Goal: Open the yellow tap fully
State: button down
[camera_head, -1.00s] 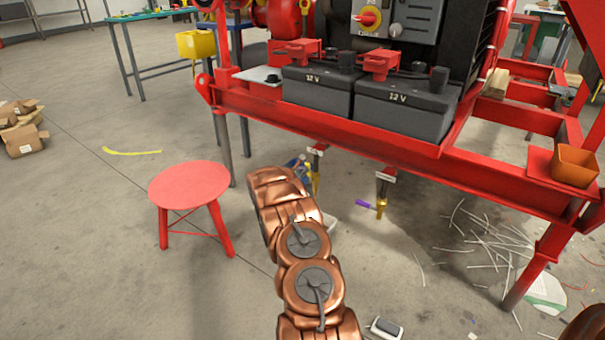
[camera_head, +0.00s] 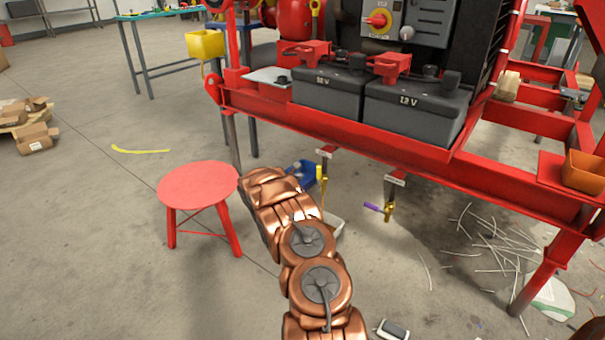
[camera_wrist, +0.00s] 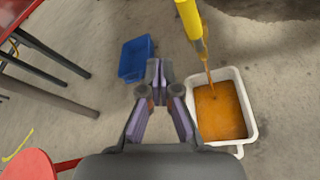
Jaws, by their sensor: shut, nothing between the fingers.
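The yellow tap (camera_head: 323,178) hangs under the red skid beam, with its yellow lever pointing down. In the wrist view its yellow lever (camera_wrist: 189,18) is large at the top, above a brass-coloured spout. A thin orange stream falls from there into a white tray (camera_wrist: 253,112) holding orange liquid. My gripper (camera_wrist: 158,72) is shut and empty, to the left of and below the lever in that view, apart from it. In the head view my gripper is hidden behind my copper-coloured arm.
A second tap with a purple lever (camera_head: 374,207) hangs to the right. A blue bin (camera_wrist: 136,58) stands on the floor beside the tray. A red stool (camera_head: 197,185) stands left of my arm. Skid legs and loose white sticks (camera_head: 490,245) are nearby.

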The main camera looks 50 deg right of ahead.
jog(key=s+a+p, duration=0.1)
jog(key=s+a, duration=0.1)
jog(key=a, duration=0.4)
jog(key=shift+s+a+r, duration=0.15)
jog(key=shift+s+r, duration=0.1)
jog(key=shift+s, duration=0.05)
dwell(0.3)
